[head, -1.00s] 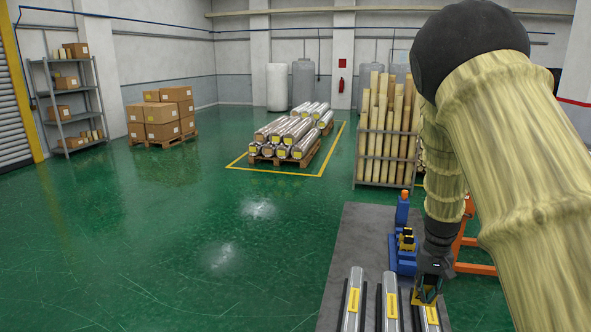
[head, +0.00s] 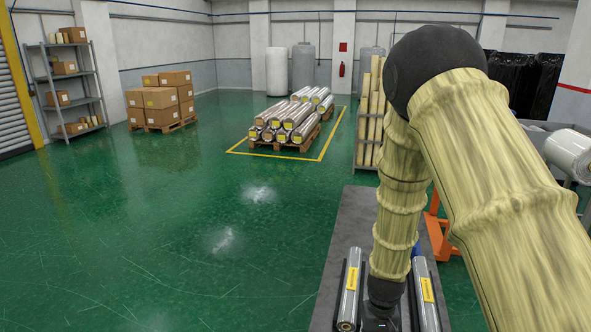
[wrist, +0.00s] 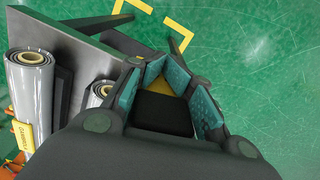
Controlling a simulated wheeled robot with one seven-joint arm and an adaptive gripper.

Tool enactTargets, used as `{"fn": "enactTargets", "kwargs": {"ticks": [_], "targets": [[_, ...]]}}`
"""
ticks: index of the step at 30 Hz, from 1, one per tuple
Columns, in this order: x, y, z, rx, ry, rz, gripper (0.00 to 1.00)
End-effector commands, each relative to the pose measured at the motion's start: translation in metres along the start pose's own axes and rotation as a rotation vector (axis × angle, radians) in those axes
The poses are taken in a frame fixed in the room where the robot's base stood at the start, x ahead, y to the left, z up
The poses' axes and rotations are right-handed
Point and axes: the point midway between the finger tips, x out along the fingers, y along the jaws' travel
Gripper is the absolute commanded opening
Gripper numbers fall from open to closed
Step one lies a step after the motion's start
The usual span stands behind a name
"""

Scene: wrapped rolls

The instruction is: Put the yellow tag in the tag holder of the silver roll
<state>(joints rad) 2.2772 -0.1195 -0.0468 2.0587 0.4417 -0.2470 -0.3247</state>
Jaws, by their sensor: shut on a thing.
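My gripper (wrist: 166,82) is shut on the yellow tag (wrist: 157,88), of which only a small yellow piece shows between the teal finger pads. In the head view my gripper is mostly hidden below my arm, at the bottom between two silver rolls. The left silver roll (head: 348,292) and the right silver roll (head: 430,308) each carry a yellow label. A second roll (wrist: 98,94) is partly hidden behind my gripper. I cannot make out a tag holder.
The rolls lie on a grey bench top (head: 347,228) with dark bars beside them. An orange frame (head: 437,228) stands right of the bench. A pallet of wrapped rolls (head: 292,122) is farther back. The green floor to the left is open.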

Motion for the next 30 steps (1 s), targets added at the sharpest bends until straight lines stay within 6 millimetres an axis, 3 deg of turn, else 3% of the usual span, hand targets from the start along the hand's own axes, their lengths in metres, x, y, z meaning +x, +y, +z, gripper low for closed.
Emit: {"fn": "enactTargets", "kwargs": {"ticks": [5, 16, 24, 30], "targets": [[0.019, -0.029, 0.029, -0.045, 0.003, -0.010, 0.00], [0.053, -0.029, 0.028, -0.045, 0.006, -0.009, 0.00], [0.093, -0.029, 0.027, -0.045, 0.006, -0.009, 0.00], [0.113, -0.029, 0.027, -0.045, 0.006, -0.009, 0.00]]}}
